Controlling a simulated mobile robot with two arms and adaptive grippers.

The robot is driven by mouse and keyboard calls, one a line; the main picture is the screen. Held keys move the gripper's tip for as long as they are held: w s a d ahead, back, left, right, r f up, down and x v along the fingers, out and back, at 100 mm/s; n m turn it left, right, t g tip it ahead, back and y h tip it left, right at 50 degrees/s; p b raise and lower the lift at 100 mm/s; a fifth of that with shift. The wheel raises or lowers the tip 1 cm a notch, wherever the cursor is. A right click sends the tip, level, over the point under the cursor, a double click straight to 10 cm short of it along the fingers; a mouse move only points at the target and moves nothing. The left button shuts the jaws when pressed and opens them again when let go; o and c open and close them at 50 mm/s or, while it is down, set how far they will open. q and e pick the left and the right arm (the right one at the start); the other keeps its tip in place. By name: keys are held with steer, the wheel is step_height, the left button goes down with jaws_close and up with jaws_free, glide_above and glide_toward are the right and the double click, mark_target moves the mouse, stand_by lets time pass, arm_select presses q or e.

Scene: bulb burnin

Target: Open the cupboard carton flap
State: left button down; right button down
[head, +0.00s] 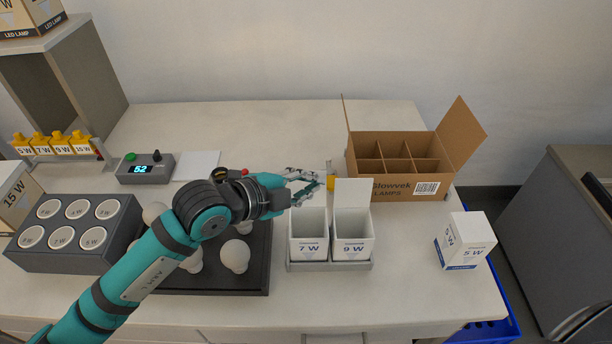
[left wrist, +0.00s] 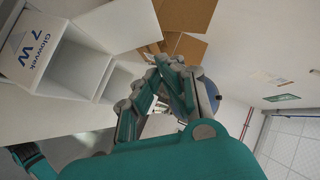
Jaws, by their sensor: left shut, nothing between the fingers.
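A brown carton marked LED LAMP (head: 30,22) stands on top of the grey cupboard (head: 55,75) at the far left, cut off by the picture's top edge. Whether it has an open flap cannot be seen. A brown Glowvek lamps carton (head: 405,187) stands on the table with its top open, flaps raised and dividers inside. My left gripper (head: 318,186) is shut and empty, above the table just left of this carton and behind the small white boxes. In the left wrist view its fingers (left wrist: 172,66) are together, with brown flaps (left wrist: 185,45) beyond. My right gripper is not in view.
White 7 W (head: 308,250) and 9 W (head: 353,250) boxes stand in a grey tray ahead of the arm. A white 5 W box (head: 465,241) is at right. The back of the table is clear.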

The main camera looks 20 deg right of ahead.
mark_target(322, 176)
arm_select(q)
steer(key=shift+w+d+f, duration=0.15)
steer(key=shift+w+f, duration=0.4)
steer(key=shift+w, duration=0.2)
steer(key=shift+w+d+f, duration=0.1)
steer(key=shift+w+f, duration=0.4)
steer(key=shift+w, duration=0.2)
steer(key=shift+w+r+p, duration=0.1)
steer(key=shift+p, duration=0.3)
steer(key=w+n+g+p, duration=0.1)
steer(key=p, duration=0.2)
steer(key=w+g+y+p, duration=0.1)
steer(key=p, duration=0.2)
steer(key=shift+d+n+y, duration=0.3)
steer(key=shift+d+n, duration=0.05)
steer(key=shift+n, duration=0.05)
steer(key=shift+w+f+g+p, duration=0.25)
steer(key=shift+f+g+p, duration=0.05)
steer(key=shift+p, duration=0.15)
steer(key=shift+w+d+f, duration=0.1)
steer(key=shift+w+f, duration=0.1)
steer(key=shift+f, duration=0.15)
